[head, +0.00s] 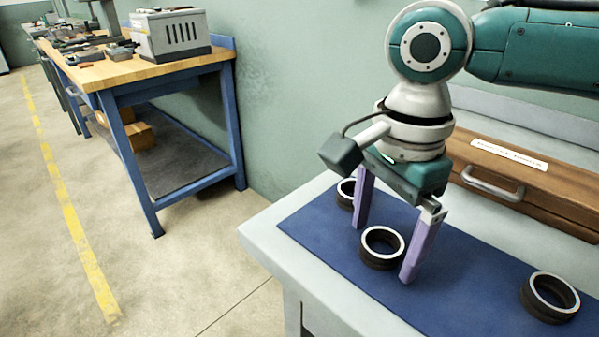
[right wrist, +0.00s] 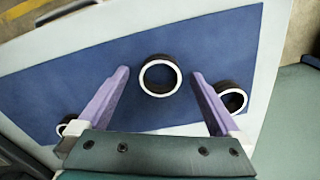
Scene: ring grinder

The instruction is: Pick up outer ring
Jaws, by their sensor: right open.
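Three dark rings with pale metal rims lie on a blue mat (head: 320,240). The middle ring (head: 382,248) is between the two purple fingers of my right gripper (head: 382,252) in the head view. In the right wrist view this ring (right wrist: 160,75) appears centred just beyond the open fingertips (right wrist: 160,72), with gaps on both sides. A second ring (head: 347,192) sits farther back, partly hidden by a finger. A third ring (head: 549,297) lies at the front right. The pictures do not show which is the outer ring. My left gripper is not in view.
A wooden case with a handle (head: 525,180) stands behind the mat along the wall. A blue-framed workbench (head: 165,67) with a grey machine (head: 172,35) is at the left. The mat between the middle and right rings is clear.

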